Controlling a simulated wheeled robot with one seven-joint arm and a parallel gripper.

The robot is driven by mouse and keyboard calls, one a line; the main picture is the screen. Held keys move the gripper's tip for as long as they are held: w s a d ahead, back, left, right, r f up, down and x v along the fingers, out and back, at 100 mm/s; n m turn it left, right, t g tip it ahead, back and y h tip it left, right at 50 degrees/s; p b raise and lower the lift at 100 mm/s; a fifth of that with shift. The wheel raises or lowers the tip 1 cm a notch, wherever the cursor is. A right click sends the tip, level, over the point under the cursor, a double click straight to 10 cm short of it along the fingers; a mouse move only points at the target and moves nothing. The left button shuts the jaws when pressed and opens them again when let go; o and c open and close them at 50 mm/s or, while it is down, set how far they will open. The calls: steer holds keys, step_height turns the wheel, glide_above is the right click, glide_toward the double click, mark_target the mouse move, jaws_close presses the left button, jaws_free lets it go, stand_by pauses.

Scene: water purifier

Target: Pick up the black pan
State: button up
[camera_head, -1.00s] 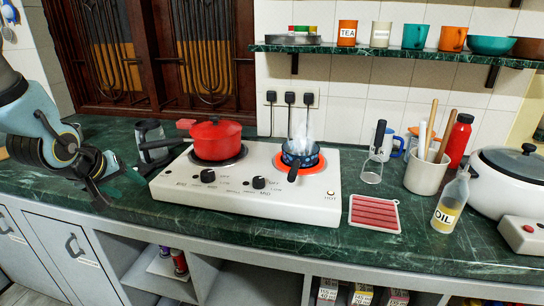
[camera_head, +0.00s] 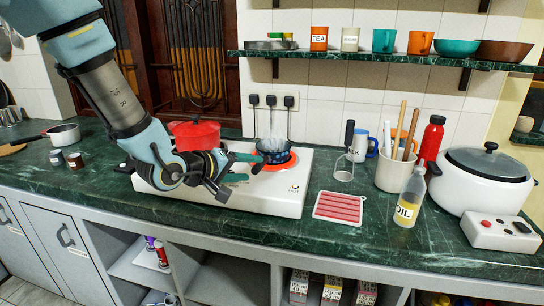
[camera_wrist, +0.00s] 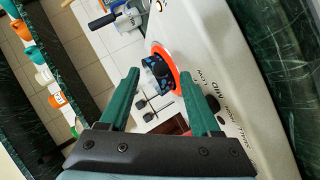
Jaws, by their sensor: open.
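A small dark pan (camera_head: 274,148) with a bluish pattern sits on the glowing orange right burner of the white stove (camera_head: 290,188), with pale steam above it. Its handle is mostly hidden by my gripper in the head view. My gripper (camera_head: 255,167) is open, just left of and in front of the pan. In the wrist view the pan (camera_wrist: 160,75) shows ahead, between the two green fingers of my gripper (camera_wrist: 158,74). The fingers look empty, and I cannot tell whether either touches the pan.
A red pot (camera_head: 196,134) stands on the left burner, partly behind my arm. A red-striped mat (camera_head: 339,207), an oil bottle (camera_head: 409,196), a utensil crock (camera_head: 394,172) and a white cooker (camera_head: 480,182) stand to the right. A shelf (camera_head: 390,57) with cups runs above.

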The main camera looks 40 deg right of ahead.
mark_target(257, 168)
steer(key=shift+p+x, duration=0.35)
steer(key=shift+x, duration=1.6)
steer(key=shift+c, duration=0.4)
jaws_close()
